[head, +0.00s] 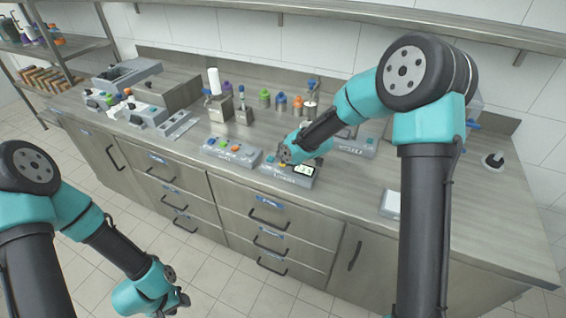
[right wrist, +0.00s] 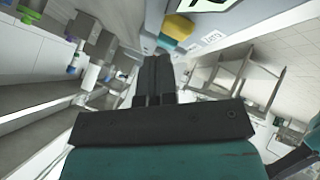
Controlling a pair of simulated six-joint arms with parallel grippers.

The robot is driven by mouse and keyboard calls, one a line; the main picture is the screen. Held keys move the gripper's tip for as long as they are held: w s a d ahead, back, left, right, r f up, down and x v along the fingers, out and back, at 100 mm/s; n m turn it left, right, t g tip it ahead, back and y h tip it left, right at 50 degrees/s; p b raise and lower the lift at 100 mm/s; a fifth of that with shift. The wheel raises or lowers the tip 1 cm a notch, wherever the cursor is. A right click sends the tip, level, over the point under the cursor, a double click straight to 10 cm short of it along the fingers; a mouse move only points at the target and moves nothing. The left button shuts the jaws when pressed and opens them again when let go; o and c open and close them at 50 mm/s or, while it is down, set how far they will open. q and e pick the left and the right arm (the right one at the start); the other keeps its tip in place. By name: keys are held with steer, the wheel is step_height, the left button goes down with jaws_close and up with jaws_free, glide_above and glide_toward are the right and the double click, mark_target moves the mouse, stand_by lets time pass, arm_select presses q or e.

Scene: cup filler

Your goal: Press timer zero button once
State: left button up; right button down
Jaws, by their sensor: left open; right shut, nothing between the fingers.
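The timer (head: 304,179) is a grey box with a small lit display (head: 304,169), on the counter near its front edge. My right gripper (head: 285,153) is directly over the timer's left part and hides some of it. In the right wrist view, the gripper (right wrist: 155,60) is shut and empty. Its fingertips point at the timer's panel, close to a teal button. A yellow button (right wrist: 178,27) is just beyond. My left gripper (head: 182,300) is open, low in front of the drawers, far from the timer.
A grey box with coloured buttons (head: 231,150) stands just left of the timer. Metal containers (head: 220,106) and coloured bottles (head: 264,96) stand behind. A white-topped pad (head: 391,204) lies to the right. The counter's right end is mostly clear.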

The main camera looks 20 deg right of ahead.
steer(key=shift+f, duration=0.2)
stand_by(0.5)
steer(key=shift+f, duration=0.25)
steer(key=shift+f, duration=0.5)
stand_by(0.8)
steer(key=shift+r, duration=0.95)
steer(key=shift+r, duration=0.1)
steer(key=shift+r, duration=2.4)
